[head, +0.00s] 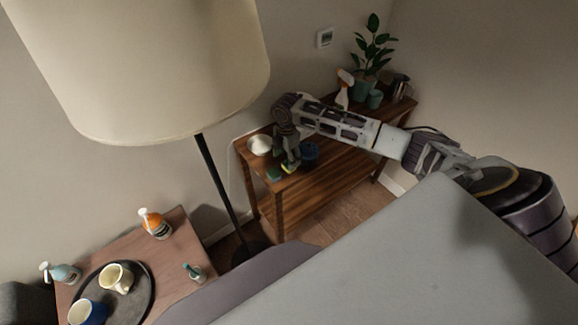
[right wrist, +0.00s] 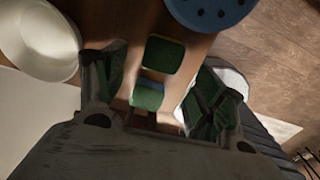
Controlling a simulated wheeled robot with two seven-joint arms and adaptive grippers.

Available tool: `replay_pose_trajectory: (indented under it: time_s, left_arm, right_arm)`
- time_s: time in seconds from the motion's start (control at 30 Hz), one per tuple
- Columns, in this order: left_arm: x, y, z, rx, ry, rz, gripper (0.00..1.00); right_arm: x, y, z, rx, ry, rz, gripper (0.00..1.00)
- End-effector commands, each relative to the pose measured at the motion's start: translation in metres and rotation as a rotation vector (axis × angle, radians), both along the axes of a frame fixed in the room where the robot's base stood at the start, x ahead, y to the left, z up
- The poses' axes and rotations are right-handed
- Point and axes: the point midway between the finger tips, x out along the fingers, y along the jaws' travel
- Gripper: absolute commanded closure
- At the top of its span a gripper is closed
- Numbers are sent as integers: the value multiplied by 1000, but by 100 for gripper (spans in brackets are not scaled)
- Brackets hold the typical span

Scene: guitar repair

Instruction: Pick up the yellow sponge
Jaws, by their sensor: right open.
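The yellow sponge (right wrist: 162,55) has a dark green top and a thin yellowish edge. It lies on the wooden shelf top, beyond my open fingers in the right wrist view. In the head view the sponge (head: 290,167) shows partly below my gripper. My right gripper (head: 291,154) points down over the shelf's left part. In the right wrist view its green-padded fingers (right wrist: 160,103) are spread and hold nothing. How high they are above the sponge is hard to tell. My left gripper is not in view.
Another green-topped sponge with a blue edge (right wrist: 148,95) lies close to the yellow one. A white plate (head: 258,145) and a blue perforated object (right wrist: 212,8) flank them. A spray bottle (head: 344,91) and a plant (head: 371,48) stand farther right. A lamp (head: 145,65) stands left.

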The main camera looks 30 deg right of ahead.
Motion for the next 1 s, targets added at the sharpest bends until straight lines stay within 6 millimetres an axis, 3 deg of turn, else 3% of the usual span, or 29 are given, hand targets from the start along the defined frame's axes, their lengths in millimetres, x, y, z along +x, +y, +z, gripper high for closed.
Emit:
replay_pose_trajectory:
  time_s: [0.37, 0.87, 1.0]
  left_arm:
    - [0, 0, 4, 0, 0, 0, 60]
    - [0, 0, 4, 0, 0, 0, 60]
    - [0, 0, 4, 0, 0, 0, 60]
  right_arm:
    - [-1, 1, -36, 0, 0, 0, 30]
    - [-1, 0, -38, -1, -1, 1, 30]
    - [-1, 0, -38, -1, -1, 1, 44]
